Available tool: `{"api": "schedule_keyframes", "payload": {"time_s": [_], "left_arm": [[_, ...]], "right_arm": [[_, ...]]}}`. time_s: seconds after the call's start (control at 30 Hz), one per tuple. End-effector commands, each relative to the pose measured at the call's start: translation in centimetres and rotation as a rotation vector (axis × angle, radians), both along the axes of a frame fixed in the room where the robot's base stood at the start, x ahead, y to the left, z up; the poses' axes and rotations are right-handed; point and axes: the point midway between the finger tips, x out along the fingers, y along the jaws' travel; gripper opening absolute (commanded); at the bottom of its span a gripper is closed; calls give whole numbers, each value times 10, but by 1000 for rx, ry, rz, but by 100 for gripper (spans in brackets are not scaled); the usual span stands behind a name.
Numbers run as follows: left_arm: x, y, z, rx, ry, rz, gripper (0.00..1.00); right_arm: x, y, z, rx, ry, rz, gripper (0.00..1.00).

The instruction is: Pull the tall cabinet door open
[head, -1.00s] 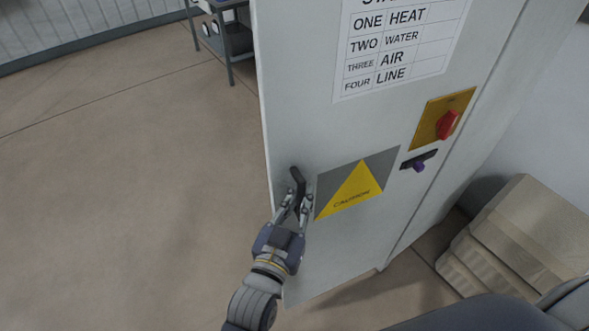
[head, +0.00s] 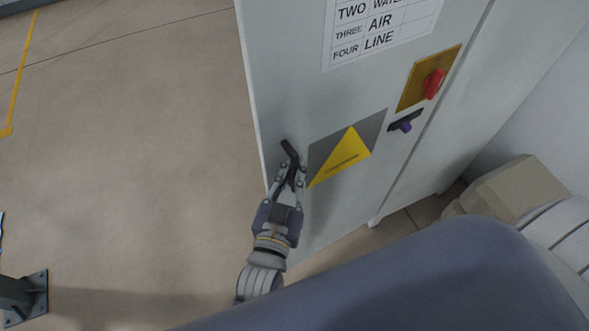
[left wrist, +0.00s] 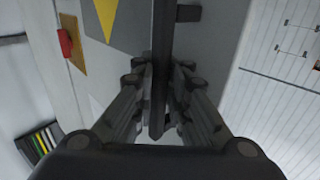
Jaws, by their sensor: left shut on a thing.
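The tall grey cabinet door (head: 285,95) fills the middle of the head view, with a caution triangle (head: 343,157) and a printed list on it. Its black handle (head: 289,150) sits near the door's left edge. My left gripper (head: 290,178) is shut on the handle; the handle's upper end shows above the fingers. In the left wrist view the dark handle (left wrist: 162,60) runs between the two fingers of my left gripper (left wrist: 160,88). I cannot tell from these views how far the door stands open. My right gripper is not in view.
A red rotary switch (head: 433,84) on a yellow plate and a small purple-knobbed latch (head: 405,122) are on the cabinet to the right. Beige boxes (head: 515,190) stand at the right. The floor left of the door is clear, apart from a dark metal foot (head: 30,295) at lower left.

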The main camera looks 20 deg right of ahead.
Motion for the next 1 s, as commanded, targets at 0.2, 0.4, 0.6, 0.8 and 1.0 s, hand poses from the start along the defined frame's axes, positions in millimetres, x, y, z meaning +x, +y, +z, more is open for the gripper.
{"api": "schedule_keyframes", "payload": {"time_s": [0.2,0.4,0.6,0.8,1.0], "left_arm": [[1,1,3,-2,-7,2,0],[1,1,2,-3,-4,2,32],[0,0,1,-2,-2,1,32],[-6,4,0,-1,-1,0,32],[-35,25,-1,0,2,0,32]], "right_arm": [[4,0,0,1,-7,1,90],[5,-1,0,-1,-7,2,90],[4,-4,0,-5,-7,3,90],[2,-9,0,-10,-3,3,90],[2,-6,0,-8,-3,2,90]]}}
